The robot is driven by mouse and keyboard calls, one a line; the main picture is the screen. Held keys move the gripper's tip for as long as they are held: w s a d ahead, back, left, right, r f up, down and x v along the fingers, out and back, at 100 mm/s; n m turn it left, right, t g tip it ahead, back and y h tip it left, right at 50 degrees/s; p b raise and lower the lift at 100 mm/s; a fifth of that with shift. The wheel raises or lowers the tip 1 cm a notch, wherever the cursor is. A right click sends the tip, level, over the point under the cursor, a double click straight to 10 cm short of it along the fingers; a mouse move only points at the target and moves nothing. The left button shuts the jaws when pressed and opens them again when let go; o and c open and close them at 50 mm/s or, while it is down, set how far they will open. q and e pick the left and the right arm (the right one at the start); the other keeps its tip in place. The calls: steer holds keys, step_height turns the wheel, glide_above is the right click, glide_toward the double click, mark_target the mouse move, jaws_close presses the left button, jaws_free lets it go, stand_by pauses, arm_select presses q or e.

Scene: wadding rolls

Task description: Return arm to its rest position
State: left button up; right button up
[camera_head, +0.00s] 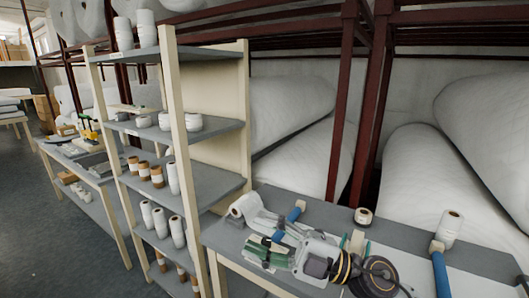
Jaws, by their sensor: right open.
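My right gripper (262,248) reaches in from the bottom right, over the grey top of the low table (300,205). It is open, and I see nothing held between its fingers. The wrist behind it is pale grey with a yellow and black joint. A white roll (243,205) lies on the table just beyond the gripper. A blue-handled tool (296,210) lies close to it; I cannot tell whether the gripper touches it. The gripper and wrist hide part of the tabletop. My left gripper is out of view.
A shelf unit (215,133) with several white and brown rolls stands left of the table. Another roll (450,228) and a blue-handled tool (440,272) are at the table's right. Large wadding rolls (425,180) fill the red rack behind. Floor (60,240) is open at left.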

steer(key=w+d+m+t+h, duration=0.7)
steer(key=w+d+m+t, duration=0.15)
steer(key=m+t, duration=0.55)
steer(key=d+f+m+g+h, duration=0.2)
steer(key=d+f+m+h, duration=0.45)
steer(key=f, duration=0.35)
steer(key=d+f+m+g+h, duration=0.2)
steer(key=d+f+m+h, duration=0.45)
steer(key=f+h, duration=0.2)
steer(key=s+d+f+g+y, duration=0.1)
steer(key=s+f+g, duration=1.1)
steer(key=s+f, duration=0.75)
step_height(320, 180, down, 34)
steer(key=s+g, duration=0.1)
steer(key=s, duration=0.2)
steer(key=s+d+f, duration=0.2)
steer(key=s+f, duration=0.7)
steer(key=s, duration=0.1)
steer(key=s+d+f+g, duration=0.1)
steer(key=s+d+f, duration=0.1)
steer(key=s+f, duration=0.8)
steer(key=shift+s+d+n, duration=0.15)
steer(key=shift+s+n, duration=0.25)
steer(key=shift+s, duration=0.35)
